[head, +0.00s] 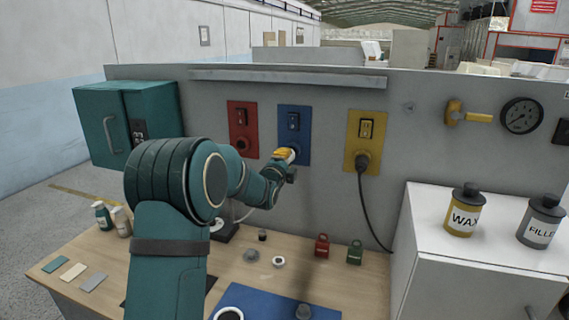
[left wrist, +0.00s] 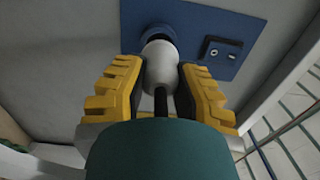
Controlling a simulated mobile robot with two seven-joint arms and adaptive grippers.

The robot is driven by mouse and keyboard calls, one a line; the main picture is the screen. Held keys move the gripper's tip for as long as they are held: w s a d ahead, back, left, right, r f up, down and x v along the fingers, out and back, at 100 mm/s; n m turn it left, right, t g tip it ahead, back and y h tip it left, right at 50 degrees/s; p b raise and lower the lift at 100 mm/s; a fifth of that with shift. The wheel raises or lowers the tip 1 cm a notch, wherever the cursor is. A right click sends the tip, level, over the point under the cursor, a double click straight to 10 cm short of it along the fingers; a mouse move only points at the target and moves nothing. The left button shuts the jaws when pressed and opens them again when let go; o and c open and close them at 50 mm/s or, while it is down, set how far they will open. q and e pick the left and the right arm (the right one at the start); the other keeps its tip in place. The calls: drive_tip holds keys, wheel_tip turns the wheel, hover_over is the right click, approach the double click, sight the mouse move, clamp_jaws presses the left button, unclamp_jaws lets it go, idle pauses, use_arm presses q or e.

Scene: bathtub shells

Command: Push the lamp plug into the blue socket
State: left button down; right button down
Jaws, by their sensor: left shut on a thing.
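The blue socket is a blue wall plate (head: 304,146) with a black switch above and a round blue outlet, between a red and a yellow plate. The outlet (left wrist: 151,32) also shows in the left wrist view. My left gripper (head: 284,156) is at the lower part of the blue plate, shut on the white lamp plug (left wrist: 160,62). The plug lies between the two yellow-padded fingers, and its front end meets the round outlet. How deep it sits is hidden. A dark cord (left wrist: 160,101) runs back from the plug. My right gripper is out of view.
A black plug (head: 362,162) with a hanging cable is in the yellow plate at right. The red plate's outlet (head: 241,143) looks empty. A teal cabinet (head: 108,125) is at left. The wooden bench (head: 335,285) below holds small parts. A white cabinet (head: 455,260) with tins stands at right.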

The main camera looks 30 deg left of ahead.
use_arm(q)
drive_tip(key=shift+b, duration=0.85)
idle(1.1)
drive_tip(key=shift+x, duration=1.35)
drive_tip(key=c, duration=0.8)
unclamp_jaws()
drive_tip(key=shift+o, duration=0.2)
drive_tip(key=v, duration=1.2)
